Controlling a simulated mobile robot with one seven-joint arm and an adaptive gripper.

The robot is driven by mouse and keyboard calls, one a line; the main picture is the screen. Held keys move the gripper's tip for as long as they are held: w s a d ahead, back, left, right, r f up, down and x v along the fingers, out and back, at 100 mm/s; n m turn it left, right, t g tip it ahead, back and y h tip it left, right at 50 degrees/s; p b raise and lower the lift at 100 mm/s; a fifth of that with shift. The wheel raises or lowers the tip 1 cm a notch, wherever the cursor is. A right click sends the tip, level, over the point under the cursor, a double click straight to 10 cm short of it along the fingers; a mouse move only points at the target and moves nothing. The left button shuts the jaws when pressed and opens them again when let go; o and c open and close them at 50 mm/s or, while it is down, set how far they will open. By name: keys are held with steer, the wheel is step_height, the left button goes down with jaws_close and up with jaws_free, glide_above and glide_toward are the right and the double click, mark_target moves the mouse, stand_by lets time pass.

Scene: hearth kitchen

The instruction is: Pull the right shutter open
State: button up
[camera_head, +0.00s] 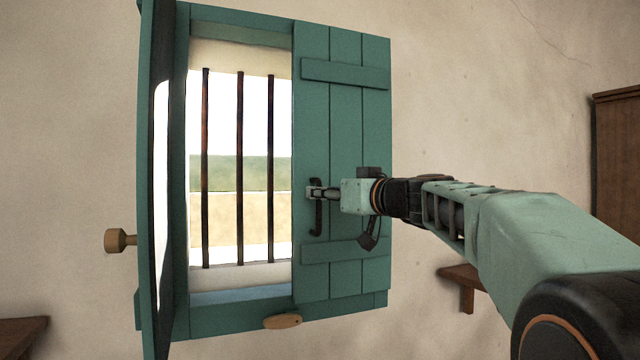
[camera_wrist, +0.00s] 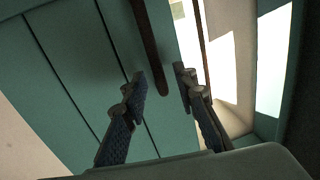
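The right shutter (camera_head: 346,130) is green, planked and closed over the right part of the barred window. Its dark upright handle (camera_head: 318,215) is near its left edge and also shows in the wrist view (camera_wrist: 152,90). My gripper (camera_head: 314,192) is at the upper part of this handle. In the wrist view, my gripper (camera_wrist: 163,82) has its two fingers apart, with the handle running between them.
The left shutter (camera_head: 155,200) stands swung open, nearly edge-on, with a wooden knob (camera_head: 115,241). Dark bars (camera_head: 240,160) cross the window opening. A small shelf (camera_head: 462,284) and brown cabinet (camera_head: 616,165) are at the right.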

steer(key=shift+p+x, duration=0.35)
steer(key=shift+x, duration=0.9)
steer(key=shift+c, duration=0.7)
jaws_close()
